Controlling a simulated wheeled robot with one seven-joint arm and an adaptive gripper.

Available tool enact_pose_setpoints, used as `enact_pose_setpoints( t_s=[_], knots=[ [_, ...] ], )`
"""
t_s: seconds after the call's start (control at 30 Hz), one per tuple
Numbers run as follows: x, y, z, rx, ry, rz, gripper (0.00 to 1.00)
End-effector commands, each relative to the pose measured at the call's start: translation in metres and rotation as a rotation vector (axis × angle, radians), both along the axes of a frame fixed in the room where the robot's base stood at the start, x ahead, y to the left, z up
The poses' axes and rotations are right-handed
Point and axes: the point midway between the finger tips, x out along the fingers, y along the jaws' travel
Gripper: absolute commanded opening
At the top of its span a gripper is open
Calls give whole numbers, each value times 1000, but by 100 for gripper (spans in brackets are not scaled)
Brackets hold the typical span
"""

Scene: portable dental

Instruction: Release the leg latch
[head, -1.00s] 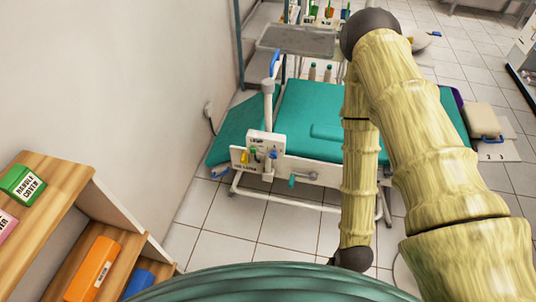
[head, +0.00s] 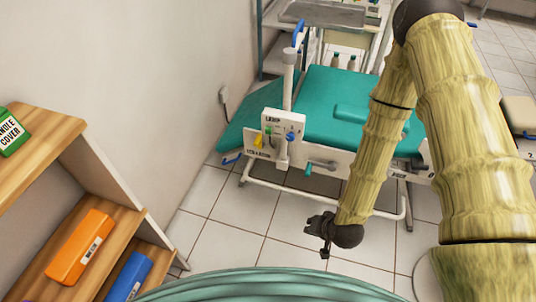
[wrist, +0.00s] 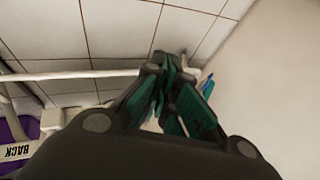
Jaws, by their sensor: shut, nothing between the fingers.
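The teal portable dental chair (head: 345,98) stands on a white tube frame. At its near left corner is a white panel (head: 283,122) with a blue knob (head: 290,136). Beside it a lower plate carries a yellow lever (head: 258,140) and lettering too small to read surely. A teal-handled crank (head: 321,167) sits on the near side rail. Which part is the leg latch I cannot tell for certain. My gripper (head: 322,238) is shut and empty, in front of the chair's near rail and apart from it. In the wrist view its teal-padded fingers (wrist: 172,70) meet.
A wooden shelf (head: 125,215) with orange and blue boxes stands at the left. The wall (head: 140,70) runs close behind the chair's left end. A metal tray (head: 325,14) is at the back. Tiled floor (head: 230,225) is open in front of the panel.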

Motion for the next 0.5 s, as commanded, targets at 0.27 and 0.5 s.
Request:
enact_pose_setpoints(
  t_s=[0.27, 0.5],
  knots=[
    [86, 36, -21, 213, -191, -139, 0],
    [151, 62, -14, 425, -336, -236, 0]
  ],
)
